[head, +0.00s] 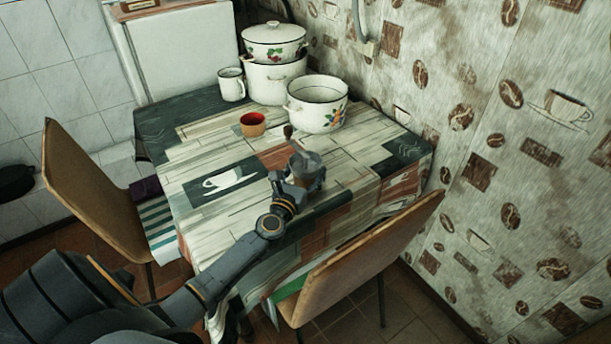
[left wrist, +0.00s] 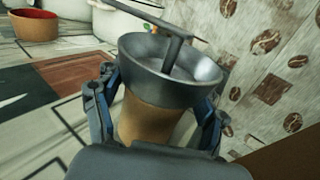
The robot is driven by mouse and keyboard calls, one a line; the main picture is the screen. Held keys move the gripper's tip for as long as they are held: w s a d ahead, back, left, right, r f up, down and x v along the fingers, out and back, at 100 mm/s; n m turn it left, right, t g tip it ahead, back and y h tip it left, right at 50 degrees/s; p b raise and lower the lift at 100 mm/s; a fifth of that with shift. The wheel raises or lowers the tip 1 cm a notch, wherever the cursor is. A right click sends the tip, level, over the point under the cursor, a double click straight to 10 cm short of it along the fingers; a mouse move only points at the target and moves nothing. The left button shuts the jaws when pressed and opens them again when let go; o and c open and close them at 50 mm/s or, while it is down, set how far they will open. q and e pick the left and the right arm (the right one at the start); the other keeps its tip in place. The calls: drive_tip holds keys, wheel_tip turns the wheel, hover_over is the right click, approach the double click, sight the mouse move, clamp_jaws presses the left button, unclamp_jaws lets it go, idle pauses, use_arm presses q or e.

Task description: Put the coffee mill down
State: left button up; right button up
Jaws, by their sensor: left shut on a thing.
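The coffee mill (left wrist: 170,72) has a grey metal bowl on top with a crank across it and a tan body below. My left gripper (head: 297,184) is shut on its body, with one finger on each side in the left wrist view (left wrist: 160,115). In the head view the mill (head: 306,165) is upright over the near right part of the table (head: 240,226), its crank knob pointing up. The mill's base is hidden by the gripper, so I cannot tell whether it touches the tabletop. My right gripper is not in view.
A red-lined brown cup (head: 253,125), an open white enamel pot (head: 317,112), stacked enamel pots (head: 274,75) and a white mug (head: 231,84) stand behind the mill. Chairs stand at the left (head: 88,190) and front (head: 362,252). The table's left and front parts are clear.

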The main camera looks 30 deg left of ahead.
use_arm(q)
drive_tip(key=shift+r, duration=0.1)
drive_tip(key=shift+c, duration=1)
drive_tip(key=shift+r, duration=0.1)
